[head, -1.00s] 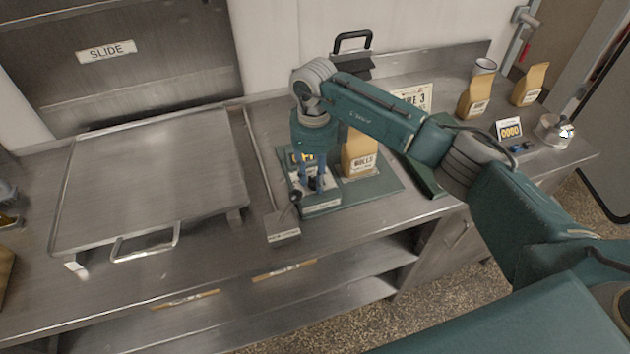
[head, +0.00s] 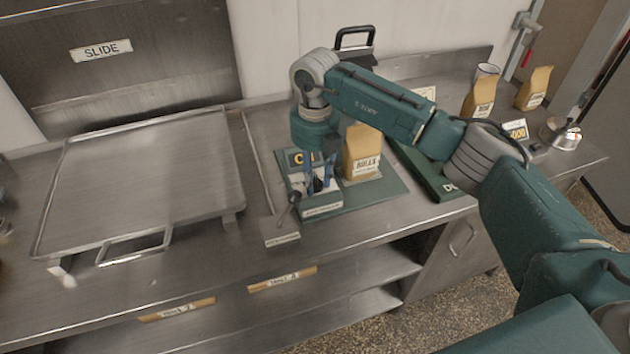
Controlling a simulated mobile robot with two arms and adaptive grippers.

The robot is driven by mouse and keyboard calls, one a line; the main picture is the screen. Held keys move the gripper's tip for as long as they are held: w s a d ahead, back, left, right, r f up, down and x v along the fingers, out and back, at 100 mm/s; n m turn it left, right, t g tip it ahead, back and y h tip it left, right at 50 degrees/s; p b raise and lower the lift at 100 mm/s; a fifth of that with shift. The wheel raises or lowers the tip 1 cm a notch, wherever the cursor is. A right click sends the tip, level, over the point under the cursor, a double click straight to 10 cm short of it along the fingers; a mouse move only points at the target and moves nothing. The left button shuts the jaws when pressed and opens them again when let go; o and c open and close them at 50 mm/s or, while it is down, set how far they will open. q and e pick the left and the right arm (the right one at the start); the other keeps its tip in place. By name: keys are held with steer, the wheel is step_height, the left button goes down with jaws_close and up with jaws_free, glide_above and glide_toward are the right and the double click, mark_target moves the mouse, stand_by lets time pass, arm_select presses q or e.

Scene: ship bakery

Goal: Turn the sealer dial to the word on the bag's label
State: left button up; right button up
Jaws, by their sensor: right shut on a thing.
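The sealer (head: 322,207) is a small pale unit with a label on its front. It stands on a green mat (head: 385,187) on the steel counter. My right gripper (head: 319,186) points down over it, with blue fingers shut on a small dark part that appears to be the dial. The fingers hide most of the dial and its pointer. My left gripper is not in view.
A dark lever (head: 290,203) stands left of the sealer behind a small labelled block (head: 281,239). A raised steel tray (head: 150,175) fills the left counter. More tan bags (head: 481,97) and a metal pot (head: 562,134) stand at the right. The front counter strip is clear.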

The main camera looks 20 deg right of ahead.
steer(key=m, duration=0.1)
steer(key=m+b, duration=0.1)
steer(key=m, duration=0.2)
steer(key=shift+w+d+r+m, duration=0.2)
steer(key=shift+w+m, duration=0.1)
steer(key=shift+s+m+b, duration=0.1)
steer(key=shift+m+b, duration=0.5)
steer(key=shift+m, duration=1.4)
steer(key=shift+d, duration=0.1)
steer(key=o, duration=1.1)
steer(key=shift+c, duration=0.2)
steer(key=shift+o, duration=0.2)
steer(key=shift+d+f, duration=0.1)
steer(key=shift+d, duration=0.05)
steer(key=shift+s, duration=0.1)
